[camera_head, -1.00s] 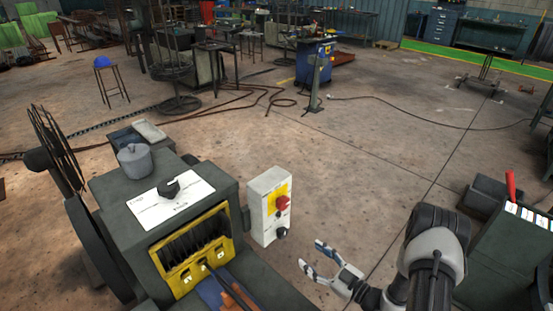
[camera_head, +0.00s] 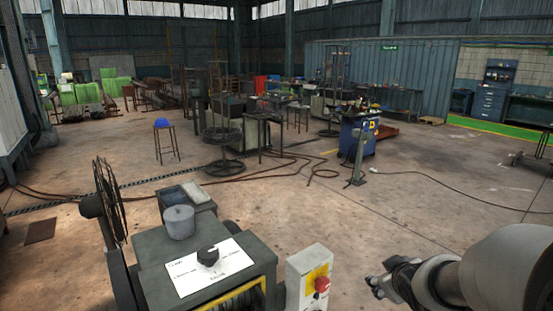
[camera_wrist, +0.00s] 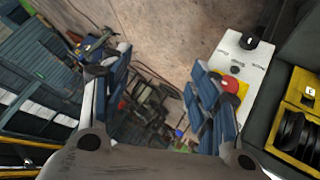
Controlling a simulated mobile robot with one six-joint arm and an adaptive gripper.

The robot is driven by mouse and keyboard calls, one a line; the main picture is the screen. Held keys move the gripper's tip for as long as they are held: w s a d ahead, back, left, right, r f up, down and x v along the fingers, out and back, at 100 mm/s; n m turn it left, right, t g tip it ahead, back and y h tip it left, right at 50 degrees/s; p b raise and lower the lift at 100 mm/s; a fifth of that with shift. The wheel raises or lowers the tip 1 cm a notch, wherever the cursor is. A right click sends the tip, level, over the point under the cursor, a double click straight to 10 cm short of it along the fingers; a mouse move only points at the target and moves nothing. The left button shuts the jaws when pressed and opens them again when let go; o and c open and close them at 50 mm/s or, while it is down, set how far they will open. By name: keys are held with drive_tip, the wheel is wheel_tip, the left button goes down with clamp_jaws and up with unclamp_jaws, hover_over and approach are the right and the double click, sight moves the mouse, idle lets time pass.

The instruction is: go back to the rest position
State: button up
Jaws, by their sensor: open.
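My gripper (camera_head: 376,287) is at the lower right of the head view, to the right of the control box (camera_head: 309,277) with the red button (camera_head: 322,284). In the wrist view my gripper (camera_wrist: 158,85) has its two blue-padded fingers spread wide apart, with nothing between them. The control box (camera_wrist: 243,52) with its red button (camera_wrist: 231,85) and a black knob (camera_wrist: 249,41) shows at the right of the wrist view, beyond the right finger. The gripper looks apart from the box.
The dark machine housing (camera_head: 152,284) carries a black dial on a white label (camera_head: 216,272) and a grey lidded pot (camera_head: 179,222). A fan-like wheel (camera_head: 109,200) stands at its left. Open concrete floor (camera_head: 420,215) lies behind the arm. A blue machine (camera_head: 357,137) stands farther back.

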drive_tip(key=s+a+r+m+g, duration=0.1)
drive_tip(key=s+a, duration=0.3)
drive_tip(key=s, duration=0.5)
drive_tip(key=s+a+r+m+g+y, duration=0.1)
drive_tip(key=s+a, duration=0.3)
drive_tip(key=s, duration=0.6)
drive_tip(key=s+a+r+m+g+y, duration=0.1)
drive_tip(key=s+a+r+m+g, duration=0.1)
drive_tip(key=s, duration=0.7)
drive_tip(key=shift+s+a+r+m+g, duration=0.35)
drive_tip(key=shift+a+r, duration=0.35)
drive_tip(key=shift+a, duration=0.5)
drive_tip(key=shift+w, duration=0.1)
